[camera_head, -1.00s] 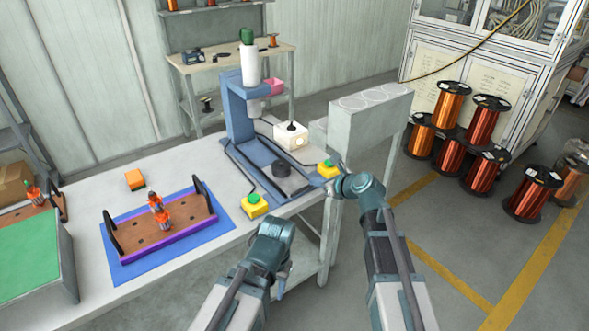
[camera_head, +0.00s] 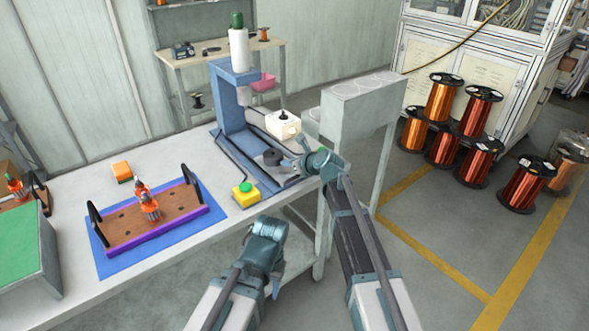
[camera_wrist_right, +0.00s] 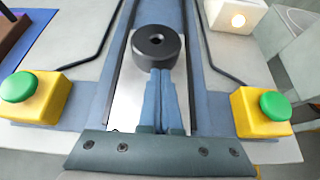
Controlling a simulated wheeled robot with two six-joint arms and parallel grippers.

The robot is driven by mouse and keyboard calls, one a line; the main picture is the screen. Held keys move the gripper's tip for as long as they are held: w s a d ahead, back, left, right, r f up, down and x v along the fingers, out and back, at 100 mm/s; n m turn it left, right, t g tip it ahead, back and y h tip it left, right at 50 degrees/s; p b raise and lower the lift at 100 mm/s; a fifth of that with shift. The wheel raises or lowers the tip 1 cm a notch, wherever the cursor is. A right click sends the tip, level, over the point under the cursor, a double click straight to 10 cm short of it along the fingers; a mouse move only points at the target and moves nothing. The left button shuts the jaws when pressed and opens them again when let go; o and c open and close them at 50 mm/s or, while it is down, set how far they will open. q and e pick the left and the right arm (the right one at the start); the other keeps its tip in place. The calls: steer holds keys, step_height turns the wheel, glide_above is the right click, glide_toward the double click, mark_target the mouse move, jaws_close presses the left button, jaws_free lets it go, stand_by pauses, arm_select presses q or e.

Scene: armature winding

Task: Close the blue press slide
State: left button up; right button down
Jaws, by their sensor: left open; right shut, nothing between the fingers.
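The blue press (camera_head: 232,115) stands on the table with a white cylinder on top. Its slide runs toward the table's front edge as a pale plate between dark rails and carries a black round die with a centre hole (camera_head: 271,157). In the right wrist view the die (camera_wrist_right: 157,46) sits on the slide, clear of the press column. My right gripper (camera_head: 288,162) is shut and empty, low over the slide. Its fingertips (camera_wrist_right: 161,72) are at the die's near side; I cannot tell whether they touch. My left gripper (camera_head: 276,287) is open, in front of the table.
Yellow boxes with green buttons flank the slide, left (camera_wrist_right: 36,97) and right (camera_wrist_right: 262,112). A white box with a lit lamp (camera_head: 283,124) stands behind right. A brown tray with armatures (camera_head: 175,215) lies on a blue mat to the left. A grey cabinet (camera_head: 355,110) stands right.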

mark_target(278, 155)
steer(key=shift+w+a, duration=0.3)
steer(key=shift+w, duration=0.1)
